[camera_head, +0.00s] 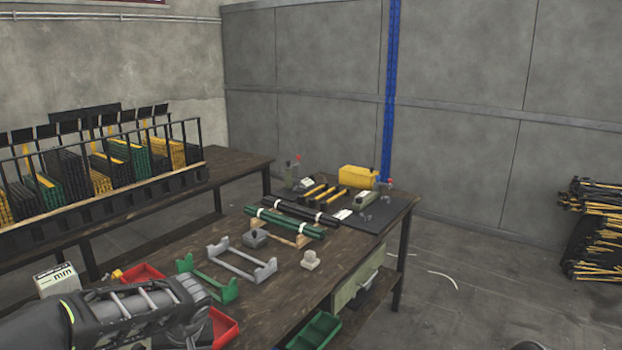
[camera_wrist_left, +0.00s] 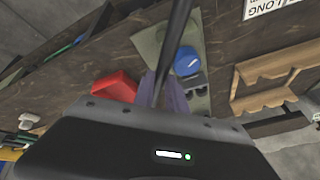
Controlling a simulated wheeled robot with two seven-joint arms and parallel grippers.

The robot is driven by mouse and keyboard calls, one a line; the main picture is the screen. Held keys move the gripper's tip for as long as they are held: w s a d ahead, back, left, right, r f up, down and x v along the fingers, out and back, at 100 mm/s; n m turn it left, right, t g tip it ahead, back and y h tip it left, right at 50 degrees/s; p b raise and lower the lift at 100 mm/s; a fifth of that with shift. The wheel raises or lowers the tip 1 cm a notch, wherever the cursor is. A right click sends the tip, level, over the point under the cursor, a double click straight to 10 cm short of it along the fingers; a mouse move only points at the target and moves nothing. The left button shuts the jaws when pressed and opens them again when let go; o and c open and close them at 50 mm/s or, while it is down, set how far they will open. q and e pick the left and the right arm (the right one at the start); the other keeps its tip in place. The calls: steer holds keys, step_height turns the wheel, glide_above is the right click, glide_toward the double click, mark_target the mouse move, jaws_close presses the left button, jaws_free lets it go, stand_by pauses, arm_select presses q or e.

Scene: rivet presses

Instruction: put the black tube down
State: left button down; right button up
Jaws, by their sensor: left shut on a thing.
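In the left wrist view, my left gripper (camera_wrist_left: 164,98) is shut on a black tube (camera_wrist_left: 178,40). The tube runs up from between the fingers to the top edge of the picture, above or over the dark wooden table. Its lower end is hidden by the gripper. In the head view my left arm comes in at the bottom left, and I cannot make out its fingertips or the held tube there. My right gripper is in neither view.
On the table stand a green holder (camera_head: 210,280), a grey holder (camera_head: 242,263), a red tray (camera_head: 143,273) and a rack of green tubes (camera_head: 284,224) and black tubes (camera_head: 302,211). A wooden cradle (camera_wrist_left: 265,98) and a blue round part (camera_wrist_left: 187,60) show in the wrist view.

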arm_select(q)
steer(key=s+d+f+m+h, duration=0.1)
steer(key=s+d+f+m, duration=0.2)
steer(key=d, duration=0.5)
steer(key=shift+s+t, duration=0.35)
steer(key=shift+t, duration=0.05)
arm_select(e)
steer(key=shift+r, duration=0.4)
arm_select(q)
steer(key=shift+a, duration=0.1)
